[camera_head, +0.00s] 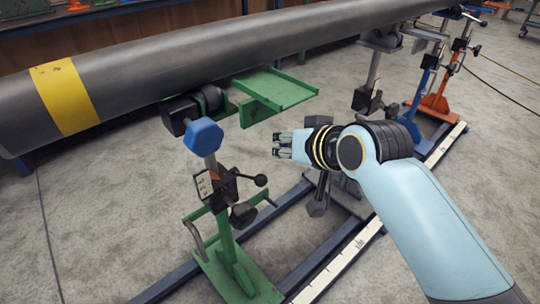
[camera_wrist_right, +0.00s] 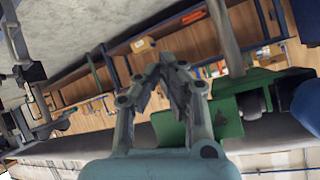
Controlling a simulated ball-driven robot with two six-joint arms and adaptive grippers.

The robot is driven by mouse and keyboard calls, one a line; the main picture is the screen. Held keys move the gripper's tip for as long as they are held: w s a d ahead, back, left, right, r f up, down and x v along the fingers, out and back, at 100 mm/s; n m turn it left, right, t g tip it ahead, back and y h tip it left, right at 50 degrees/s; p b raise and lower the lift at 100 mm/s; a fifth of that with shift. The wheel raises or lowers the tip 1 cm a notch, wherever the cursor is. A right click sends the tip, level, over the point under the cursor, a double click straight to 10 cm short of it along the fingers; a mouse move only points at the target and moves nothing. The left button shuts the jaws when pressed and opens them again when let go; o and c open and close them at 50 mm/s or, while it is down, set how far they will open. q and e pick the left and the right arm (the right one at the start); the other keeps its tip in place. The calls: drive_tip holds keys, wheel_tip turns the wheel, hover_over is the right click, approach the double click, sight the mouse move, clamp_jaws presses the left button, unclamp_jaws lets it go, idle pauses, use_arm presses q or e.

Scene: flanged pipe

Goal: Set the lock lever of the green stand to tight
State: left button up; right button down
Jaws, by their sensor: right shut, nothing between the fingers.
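The green stand (camera_head: 226,262) stands at the lower middle of the head view, under the pipe. Its post carries a dark clamp block with a thin black lever ending in a ball knob (camera_head: 261,180), pointing right. I cannot tell whether this lever is at tight or loose. A blue hexagonal knob (camera_head: 203,136) sits above it. My right gripper (camera_head: 279,146) is shut and empty, right of the post and higher in the picture than the lever, apart from it. Its fingers (camera_wrist_right: 166,64) converge in the wrist view, with green metal (camera_wrist_right: 228,122) behind them. My left gripper is out of view.
The grey pipe (camera_head: 240,45) with a yellow band (camera_head: 64,97) crosses above. A green tray-like bracket (camera_head: 277,90) juts out beneath it. Blue (camera_head: 418,100) and orange (camera_head: 444,82) stands are farther right. A white scale rail (camera_head: 338,265) runs along the floor.

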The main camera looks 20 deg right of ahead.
use_arm(q)
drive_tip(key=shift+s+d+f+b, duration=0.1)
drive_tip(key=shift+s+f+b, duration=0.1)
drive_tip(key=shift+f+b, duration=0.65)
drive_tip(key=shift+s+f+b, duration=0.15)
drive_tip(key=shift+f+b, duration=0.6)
drive_tip(key=shift+b, duration=0.05)
use_arm(e)
hover_over(247, 176)
drive_tip(key=s+d, duration=0.3)
drive_tip(key=d, duration=0.1)
wheel_tip(247, 176, down, 8)
drive_tip(key=shift+a, duration=0.2)
drive_tip(key=shift+w, duration=0.1)
